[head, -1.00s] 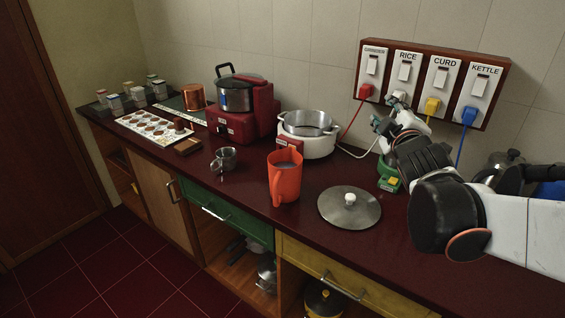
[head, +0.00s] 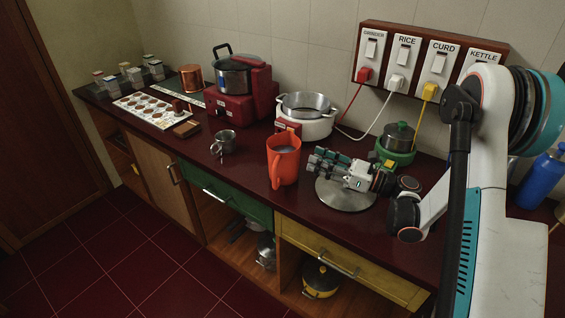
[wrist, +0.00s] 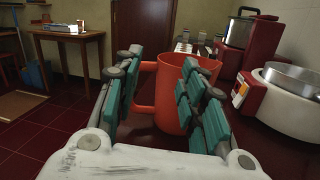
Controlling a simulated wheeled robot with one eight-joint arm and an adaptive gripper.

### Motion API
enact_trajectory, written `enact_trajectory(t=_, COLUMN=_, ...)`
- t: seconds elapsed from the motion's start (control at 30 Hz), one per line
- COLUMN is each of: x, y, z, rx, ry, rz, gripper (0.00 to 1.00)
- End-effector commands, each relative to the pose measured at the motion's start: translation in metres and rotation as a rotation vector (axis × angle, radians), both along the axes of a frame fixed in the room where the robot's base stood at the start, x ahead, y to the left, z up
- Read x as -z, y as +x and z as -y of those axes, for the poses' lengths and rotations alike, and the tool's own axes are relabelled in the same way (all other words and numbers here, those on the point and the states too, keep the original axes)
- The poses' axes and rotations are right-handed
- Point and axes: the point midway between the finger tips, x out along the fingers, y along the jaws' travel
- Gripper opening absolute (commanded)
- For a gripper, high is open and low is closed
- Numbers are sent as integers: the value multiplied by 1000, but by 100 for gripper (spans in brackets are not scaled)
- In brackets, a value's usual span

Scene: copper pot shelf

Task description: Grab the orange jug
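The orange jug (head: 284,163) stands upright on the dark red counter, its handle toward the left side in the head view. In the wrist view the jug (wrist: 166,107) is straight ahead, with its handle (wrist: 143,88) at its left. My gripper (head: 318,160) is just right of the jug in the head view, above the metal lid. In the wrist view my gripper (wrist: 158,100) has its teal-padded fingers spread apart, with the jug showing between and beyond them. The right finger covers part of the jug. I cannot tell whether any finger touches it.
The metal lid (head: 345,197) lies under my gripper. A white rice cooker (head: 307,118) stands behind the jug, and a small steel cup (head: 224,142) is to its left. A green pot (head: 396,146) is behind my gripper. The counter's front edge is close to the jug.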

Motion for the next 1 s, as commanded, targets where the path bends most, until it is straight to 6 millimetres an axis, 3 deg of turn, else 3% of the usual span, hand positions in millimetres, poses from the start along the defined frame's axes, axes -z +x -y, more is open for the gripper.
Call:
enact_trajectory(t=0.1, x=40, y=-19, z=-3, rx=-84, ry=-89, rz=46, gripper=38)
enact_trajectory(t=0.3, x=69, y=-33, z=-7, rx=-149, ry=-148, rz=76, gripper=38)
enact_trajectory(t=0.7, x=71, y=-13, z=-71, rx=-154, ry=-150, rz=78, gripper=38)
enact_trajectory(t=1.0, x=70, y=-6, z=-89, rx=-150, ry=-149, rz=77, gripper=38)
